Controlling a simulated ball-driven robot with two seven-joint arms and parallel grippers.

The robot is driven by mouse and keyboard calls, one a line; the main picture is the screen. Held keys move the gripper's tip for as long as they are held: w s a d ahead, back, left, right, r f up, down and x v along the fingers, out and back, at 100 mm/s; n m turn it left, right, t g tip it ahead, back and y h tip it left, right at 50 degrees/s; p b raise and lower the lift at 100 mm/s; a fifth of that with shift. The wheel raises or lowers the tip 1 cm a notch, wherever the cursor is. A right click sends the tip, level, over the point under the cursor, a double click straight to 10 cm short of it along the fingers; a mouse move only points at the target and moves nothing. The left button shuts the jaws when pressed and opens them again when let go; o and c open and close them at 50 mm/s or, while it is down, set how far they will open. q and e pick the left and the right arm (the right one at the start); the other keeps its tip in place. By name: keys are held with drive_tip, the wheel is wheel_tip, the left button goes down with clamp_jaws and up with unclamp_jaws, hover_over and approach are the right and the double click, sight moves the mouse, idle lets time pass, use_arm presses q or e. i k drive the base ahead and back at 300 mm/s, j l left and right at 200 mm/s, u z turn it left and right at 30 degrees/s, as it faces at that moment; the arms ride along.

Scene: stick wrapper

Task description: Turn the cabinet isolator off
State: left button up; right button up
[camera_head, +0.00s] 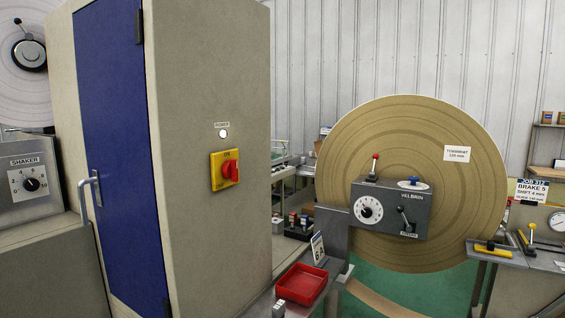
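The cabinet isolator is a red rotary knob (231,171) on a yellow plate (218,172), on the grey side of a tall cabinet (205,70). The plate is marked ON at the top and OFF at the lower left. The knob's grip looks roughly upright, toward the ON mark, though its exact angle is hard to read. A round white lamp (223,133) under a POWER label sits above it and looks bright. Neither of my grippers can be made out in the head view.
The cabinet's blue door (105,140) has a metal handle (89,190). A SHAKER control box (30,180) stands left. Right are a red tray (301,284), a large tan roll (440,110) and a grey VELBRIN control box (389,207). The isolator's front looks unobstructed.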

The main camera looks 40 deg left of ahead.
sight(230, 168)
drive_tip(key=i+u, duration=0.3)
drive_tip(key=i+l+u, duration=0.25)
drive_tip(key=i, duration=0.2)
drive_tip(key=i+l+u, duration=0.3)
drive_tip(key=i+j, duration=0.05)
drive_tip(key=j, duration=0.05)
